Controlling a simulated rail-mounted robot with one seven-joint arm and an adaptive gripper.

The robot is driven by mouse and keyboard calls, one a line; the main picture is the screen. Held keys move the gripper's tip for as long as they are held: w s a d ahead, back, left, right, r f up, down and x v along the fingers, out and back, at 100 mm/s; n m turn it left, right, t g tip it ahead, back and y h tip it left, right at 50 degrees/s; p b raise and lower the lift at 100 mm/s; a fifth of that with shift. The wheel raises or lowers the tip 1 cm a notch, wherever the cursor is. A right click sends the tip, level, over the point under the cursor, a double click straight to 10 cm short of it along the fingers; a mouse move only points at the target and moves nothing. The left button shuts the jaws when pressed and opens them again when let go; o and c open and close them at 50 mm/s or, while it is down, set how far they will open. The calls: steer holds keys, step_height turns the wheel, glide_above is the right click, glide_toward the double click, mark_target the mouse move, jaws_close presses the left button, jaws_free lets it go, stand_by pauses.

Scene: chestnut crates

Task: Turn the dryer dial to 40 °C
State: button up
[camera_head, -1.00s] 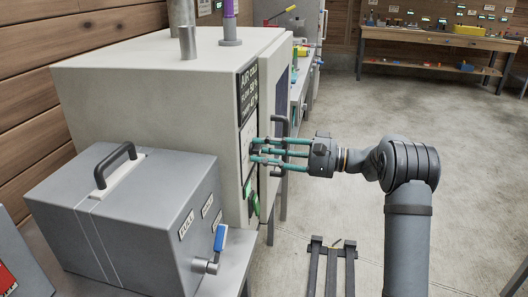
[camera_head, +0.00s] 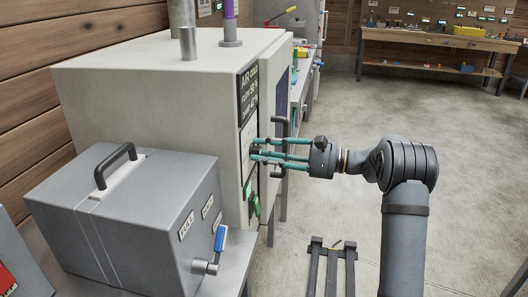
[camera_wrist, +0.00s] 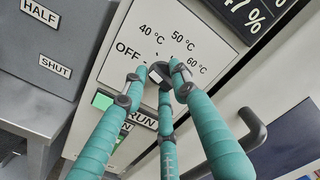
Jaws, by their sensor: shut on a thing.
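The dryer (camera_head: 160,90) is a large pale cabinet on the left. Its dial (camera_wrist: 158,72) is a dark knob on a white panel (camera_wrist: 205,25) marked OFF, 40 °C, 50 °C and 60 °C in the wrist view. My gripper (camera_wrist: 160,78) has three teal fingers, and their tips are shut around the dial. In the head view, my gripper (camera_head: 258,151) reaches the dryer's front from the right. The fingers cover much of the dial, and I cannot tell which mark it points to.
A green lit RUN switch (camera_head: 253,203) sits below the dial. A dark door handle (camera_wrist: 252,128) is right of the fingers. A grey box (camera_head: 130,220) with a blue-handled valve (camera_head: 219,240) stands in front on the left. A dark rack (camera_head: 332,262) is on the floor. Open floor lies right.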

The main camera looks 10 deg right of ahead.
steer(key=shift+s+f+m+p, duration=0.15)
steer(key=shift+m+p, duration=0.15)
steer(key=shift+m, duration=0.65)
steer(key=shift+w+f+m+p, duration=0.1)
steer(key=shift+m+p, duration=0.25)
steer(key=shift+m, duration=0.65)
steer(key=shift+s+f+m+p, duration=0.15)
steer(key=shift+m+p, duration=0.15)
steer(key=shift+m, duration=0.65)
steer(key=shift+a, duration=0.1)
steer(key=o, duration=0.8)
steer(key=shift+o, duration=0.8)
steer(key=shift+r, duration=0.2)
steer(key=v, duration=1.2)
